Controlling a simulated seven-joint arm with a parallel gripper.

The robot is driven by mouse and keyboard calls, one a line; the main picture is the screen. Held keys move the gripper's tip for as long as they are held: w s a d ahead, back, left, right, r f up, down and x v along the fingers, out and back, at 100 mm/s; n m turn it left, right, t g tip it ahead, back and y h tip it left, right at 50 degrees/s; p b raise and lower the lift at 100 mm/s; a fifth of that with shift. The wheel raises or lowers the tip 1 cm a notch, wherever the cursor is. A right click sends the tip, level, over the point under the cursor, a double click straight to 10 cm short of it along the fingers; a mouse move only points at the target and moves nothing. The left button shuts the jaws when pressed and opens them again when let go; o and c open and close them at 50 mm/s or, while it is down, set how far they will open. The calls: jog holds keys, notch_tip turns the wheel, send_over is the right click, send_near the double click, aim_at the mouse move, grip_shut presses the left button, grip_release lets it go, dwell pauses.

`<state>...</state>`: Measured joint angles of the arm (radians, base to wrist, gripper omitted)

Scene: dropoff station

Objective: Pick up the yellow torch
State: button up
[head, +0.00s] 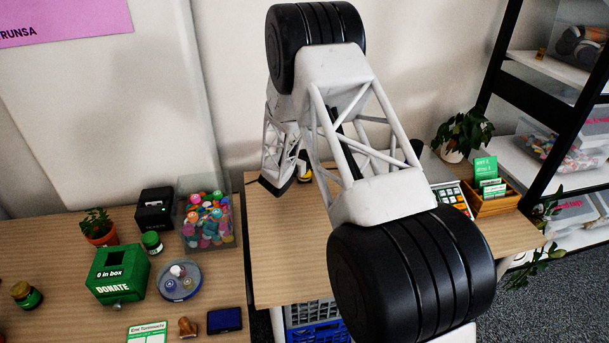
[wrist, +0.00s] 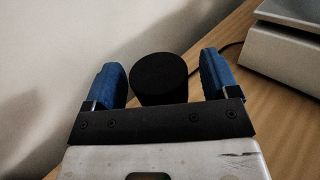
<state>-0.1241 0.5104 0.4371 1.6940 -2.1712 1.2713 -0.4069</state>
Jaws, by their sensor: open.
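In the wrist view, a round black end of an object (wrist: 159,78) sits between the two blue fingers of my gripper (wrist: 160,72). The fingers are apart, with a narrow gap on each side of it. In the head view, a small yellow and black thing (head: 305,174) shows beside my gripper at the back of the right-hand table. It looks like the yellow torch, partly hidden by my arm. The wrist view shows no yellow, so I cannot be certain the black end is the torch's.
The wooden table (head: 275,270) is bare in front. A scale (wrist: 290,38) stands to the right in the wrist view, with a cable beside it. A wooden card box (head: 490,203) and potted plant (head: 462,135) stand right. The left table holds a green donation box (head: 118,274) and a tub (head: 207,222).

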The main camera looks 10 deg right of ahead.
jog(key=shift+c, duration=0.2)
jog(key=c, duration=1.4)
jog(key=shift+r, duration=0.1)
jog(key=shift+r, duration=0.6)
jog(key=shift+s+r, duration=0.15)
jog(key=shift+r, duration=0.45)
jog(key=shift+s+r, duration=0.15)
jog(key=shift+r, duration=0.4)
jog(key=s, duration=0.5)
jog(key=s+r, duration=0.1)
jog(key=s, duration=0.9)
jog(key=shift+s+a+r, duration=0.15)
jog(key=shift+a+r, duration=0.05)
jog(key=shift+a, duration=0.05)
